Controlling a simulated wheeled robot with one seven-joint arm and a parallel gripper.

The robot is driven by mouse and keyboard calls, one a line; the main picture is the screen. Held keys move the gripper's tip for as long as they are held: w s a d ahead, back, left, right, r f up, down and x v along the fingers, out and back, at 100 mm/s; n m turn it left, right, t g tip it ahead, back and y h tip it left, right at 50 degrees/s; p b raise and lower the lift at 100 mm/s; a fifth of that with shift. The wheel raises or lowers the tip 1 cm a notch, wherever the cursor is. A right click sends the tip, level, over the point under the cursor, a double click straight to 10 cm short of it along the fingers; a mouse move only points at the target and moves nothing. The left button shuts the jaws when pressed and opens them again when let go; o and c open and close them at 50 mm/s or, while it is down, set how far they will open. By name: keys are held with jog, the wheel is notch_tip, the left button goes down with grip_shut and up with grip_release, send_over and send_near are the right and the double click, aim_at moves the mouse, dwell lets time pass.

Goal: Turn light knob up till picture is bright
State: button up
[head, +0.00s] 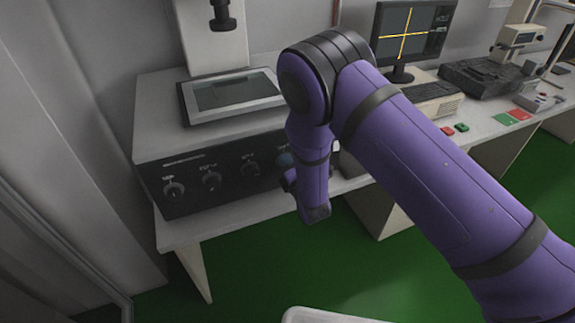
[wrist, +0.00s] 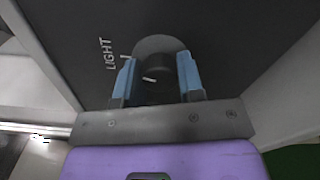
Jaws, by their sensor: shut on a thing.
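The light knob (wrist: 155,66) is dark and round, on a black panel beside the word LIGHT in the wrist view. A pale mark shows on its face, toward the lower side. My gripper (wrist: 158,78) has its two blue fingers on either side of the knob, shut on it. In the head view my gripper (head: 285,160) is at the right part of the panel, and my purple arm hides most of the knob. The flat screen (head: 230,92) on top of the instrument shows a dim grey-green picture.
Several other knobs, among them one at the far left (head: 173,190), line the instrument's front panel (head: 215,180). A monitor (head: 412,35) with a yellow cross, a keyboard (head: 428,91) and more equipment stand to the right. Green floor lies below the bench.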

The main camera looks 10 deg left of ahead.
jog(key=m, duration=0.3)
jog(key=shift+m, duration=0.4)
jog(key=m, duration=0.4)
jog(key=shift+m, duration=0.3)
jog(key=m, duration=0.4)
jog(key=shift+f, duration=0.1)
jog(key=m, duration=0.7)
jog(key=shift+m, duration=0.4)
jog(key=shift+s+m, duration=0.1)
jog(key=shift+m, duration=5.4)
